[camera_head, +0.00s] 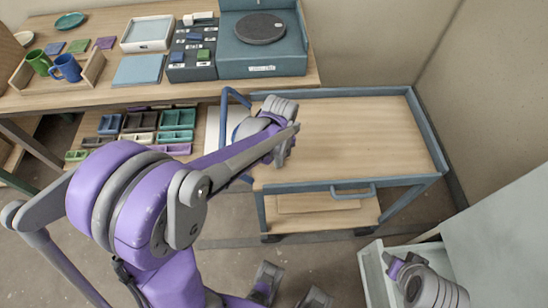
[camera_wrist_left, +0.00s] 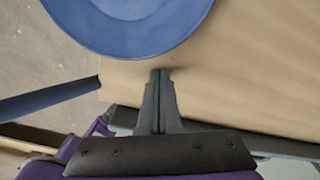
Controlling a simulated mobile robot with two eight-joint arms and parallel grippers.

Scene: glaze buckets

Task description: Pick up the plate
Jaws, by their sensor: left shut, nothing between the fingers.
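A blue plate (camera_wrist_left: 130,18) shows at the top of the left wrist view, cut off by the frame. It lies by the left end of the wooden cart top (camera_head: 350,130). In the head view most of it is hidden behind my left arm, with a bit of blue (camera_head: 250,127) showing. My left gripper (camera_wrist_left: 161,76) is shut and empty. Its fingertips point at the plate's near rim, with a small gap in the picture. Part of my right arm, with a purple and grey end (camera_head: 396,266), shows at the lower right; its fingers cannot be made out.
The cart has a raised blue-grey rim (camera_head: 425,130) and a handle (camera_head: 352,190). Its top is clear to the right. A workbench behind holds a teal plate (camera_head: 70,20), mugs (camera_head: 67,67) and a banding wheel (camera_head: 260,28). An open drawer (camera_head: 375,272) stands at lower right.

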